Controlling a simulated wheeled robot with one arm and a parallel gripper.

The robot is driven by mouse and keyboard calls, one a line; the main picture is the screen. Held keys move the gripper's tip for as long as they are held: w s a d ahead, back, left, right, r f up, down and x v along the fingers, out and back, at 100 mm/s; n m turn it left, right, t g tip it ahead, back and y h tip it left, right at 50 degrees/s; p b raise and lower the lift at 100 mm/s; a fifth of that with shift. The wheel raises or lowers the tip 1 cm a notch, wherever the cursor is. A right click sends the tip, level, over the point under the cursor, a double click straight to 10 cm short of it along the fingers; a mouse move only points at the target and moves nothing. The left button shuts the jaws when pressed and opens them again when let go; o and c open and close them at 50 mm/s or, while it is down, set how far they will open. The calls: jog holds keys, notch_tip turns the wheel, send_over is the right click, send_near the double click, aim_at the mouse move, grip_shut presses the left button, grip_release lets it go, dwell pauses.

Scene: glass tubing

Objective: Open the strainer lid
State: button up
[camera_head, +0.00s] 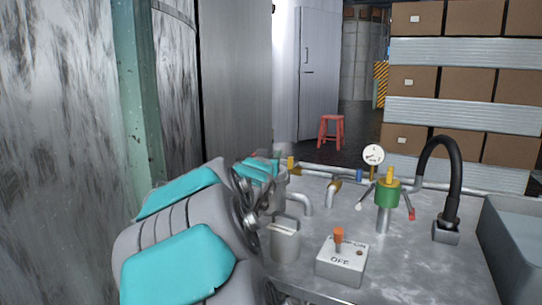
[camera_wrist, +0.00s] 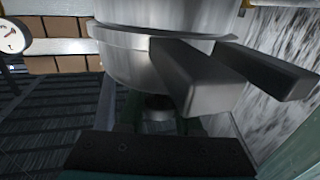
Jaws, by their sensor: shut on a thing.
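The strainer is a round metal pot whose body (camera_wrist: 120,65) shows close up in the wrist view. Its lid (camera_wrist: 150,13) is the wide metal part above the rim seam. In the head view only part of the strainer (camera_head: 279,190) shows behind my arm, at the left of the steel bench. My gripper (camera_head: 266,166) is at the strainer's top, largely hidden by my wrist. In the wrist view two dark grey bars, apparently my fingers, reach in from the right against the strainer near the seam. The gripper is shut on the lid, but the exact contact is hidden.
A metal canister with a handle (camera_head: 285,242) stands in front of the strainer. A switch box (camera_head: 341,262), a green valve (camera_head: 388,193), a gauge (camera_head: 373,155) and a black hose (camera_head: 452,170) are further right. Tall grey panels (camera_head: 65,150) stand close on the left.

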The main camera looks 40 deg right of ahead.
grip_shut()
dwell(0.8)
